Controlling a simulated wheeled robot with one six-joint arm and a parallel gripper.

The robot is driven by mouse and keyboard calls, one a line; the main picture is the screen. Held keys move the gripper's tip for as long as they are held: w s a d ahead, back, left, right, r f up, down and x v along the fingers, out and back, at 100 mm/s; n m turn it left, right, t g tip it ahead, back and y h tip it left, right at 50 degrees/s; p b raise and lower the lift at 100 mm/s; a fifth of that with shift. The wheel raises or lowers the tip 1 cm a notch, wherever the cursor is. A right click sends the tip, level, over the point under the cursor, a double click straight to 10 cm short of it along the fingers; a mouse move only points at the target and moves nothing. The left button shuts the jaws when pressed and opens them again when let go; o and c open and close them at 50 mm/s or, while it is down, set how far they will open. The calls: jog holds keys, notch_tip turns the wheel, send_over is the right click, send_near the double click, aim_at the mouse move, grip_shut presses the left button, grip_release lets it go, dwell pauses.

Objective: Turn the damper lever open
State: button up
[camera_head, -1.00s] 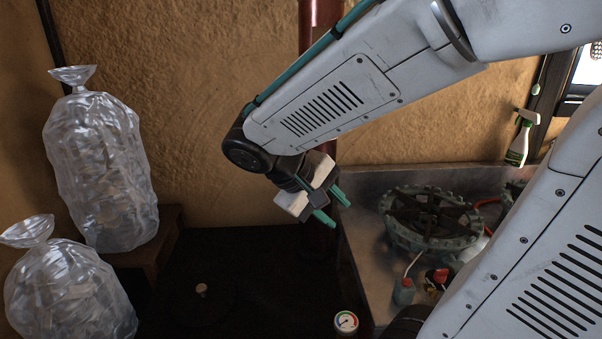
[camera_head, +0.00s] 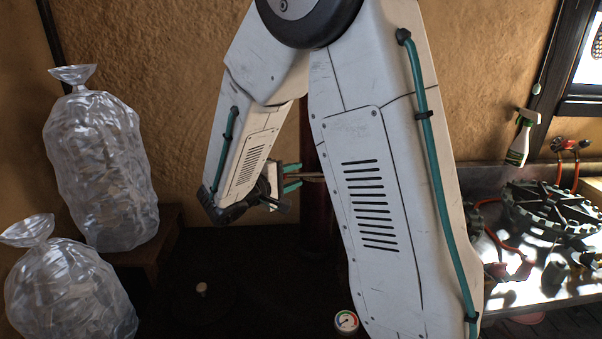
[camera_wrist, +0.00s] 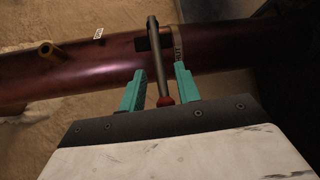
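A dark red pipe crosses the wrist view (camera_wrist: 90,70) and stands upright behind my arm in the head view (camera_head: 316,210). The damper lever (camera_wrist: 154,60) is a grey rod with a red knob (camera_wrist: 165,101) at its near end. It rises from the pipe close to a band with a label (camera_wrist: 178,40) that seems to read SHUT. A small white label (camera_wrist: 98,33) sits further left on the pipe. My gripper (camera_head: 292,178) is open, its teal fingers on either side of the lever, with gaps visible between them and the rod.
Two filled clear bags (camera_head: 100,170) stand at far left. A round gauge (camera_head: 346,321) is at the bottom. A bench at right carries a green ring-shaped part (camera_head: 555,212) and a spray bottle (camera_head: 521,140).

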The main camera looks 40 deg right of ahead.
aim_at(294, 174)
jog(key=shift+x, duration=1.65)
grip_shut()
jog(key=shift+a+r, duration=0.1)
jog(key=shift+r, duration=0.05)
